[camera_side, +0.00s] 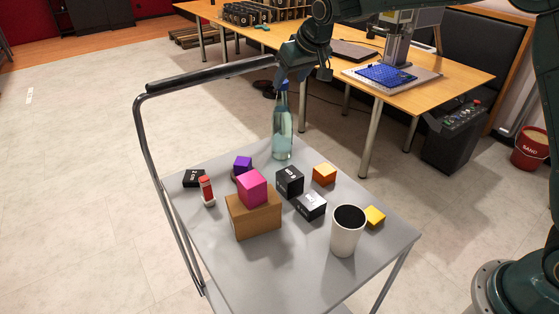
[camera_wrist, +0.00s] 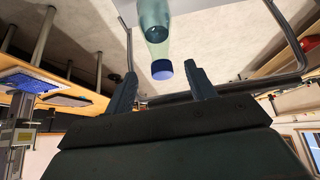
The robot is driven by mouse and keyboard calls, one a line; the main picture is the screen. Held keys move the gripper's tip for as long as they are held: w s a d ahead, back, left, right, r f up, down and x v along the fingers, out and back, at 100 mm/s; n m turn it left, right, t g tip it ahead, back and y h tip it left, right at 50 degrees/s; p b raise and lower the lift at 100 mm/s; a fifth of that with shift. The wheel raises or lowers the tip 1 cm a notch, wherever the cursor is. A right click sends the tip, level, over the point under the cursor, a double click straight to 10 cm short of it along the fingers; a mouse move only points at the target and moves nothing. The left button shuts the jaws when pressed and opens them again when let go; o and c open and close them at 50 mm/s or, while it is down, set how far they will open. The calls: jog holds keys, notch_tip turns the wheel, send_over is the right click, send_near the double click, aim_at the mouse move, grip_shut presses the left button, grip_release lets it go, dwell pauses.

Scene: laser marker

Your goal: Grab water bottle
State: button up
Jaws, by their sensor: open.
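A clear blue-green water bottle (camera_side: 282,134) stands upright at the far edge of the grey cart top. My gripper (camera_side: 289,84) is above it, with its fingers at the height of the bottle's neck. In the wrist view the bottle (camera_wrist: 155,32) appears upside down, its blue cap (camera_wrist: 162,69) pointing toward the gap between my fingers. My gripper (camera_wrist: 156,72) is open there, one finger on each side of the cap, and no contact shows. In the side view the gripper partly hides the cap.
The grey cart (camera_side: 275,278) carries a white cup (camera_side: 345,240), a brown box (camera_side: 252,219) with a pink cube (camera_side: 252,187) on it, and several small boxes nearer the camera. A black handle rail (camera_side: 215,76) rises at the left. A wooden table (camera_side: 440,82) stands behind.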

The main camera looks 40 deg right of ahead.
aim_at(286, 87)
jog(key=shift+x, duration=1.85)
jog(key=shift+w+f, duration=0.1)
jog(key=shift+x, duration=2.5)
jog(key=shift+w, duration=0.1)
grip_shut()
jog(key=shift+f, duration=0.15)
